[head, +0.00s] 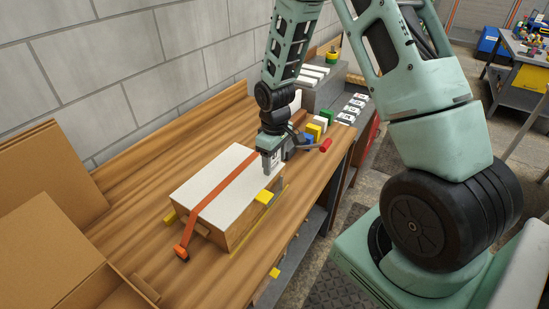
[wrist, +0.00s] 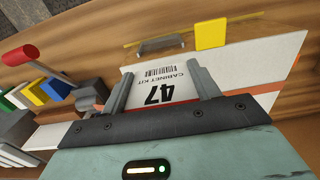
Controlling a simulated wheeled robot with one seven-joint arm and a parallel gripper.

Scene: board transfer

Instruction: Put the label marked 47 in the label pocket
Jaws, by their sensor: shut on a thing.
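The label marked 47 (wrist: 163,86), white with a barcode and the words "CABINET KIT", is held between the two fingers of my gripper (wrist: 160,88) in the wrist view. In the head view my gripper (head: 273,163) is over the far right end of the white-topped box (head: 205,180). A grey metal bracket (wrist: 160,45), which looks like the label pocket, shows beyond the label's edge in the wrist view. The label and bracket appear apart there. In the head view the gripper and its surroundings are too small to show the pocket clearly.
An orange strap (head: 220,190) crosses the box, and a yellow block (head: 264,197) is at its front side. A red-handled tool (head: 325,145) and coloured blocks (head: 314,131) stand behind my gripper. Cardboard (head: 50,175) fills the left. More labels (head: 352,108) lie at the back.

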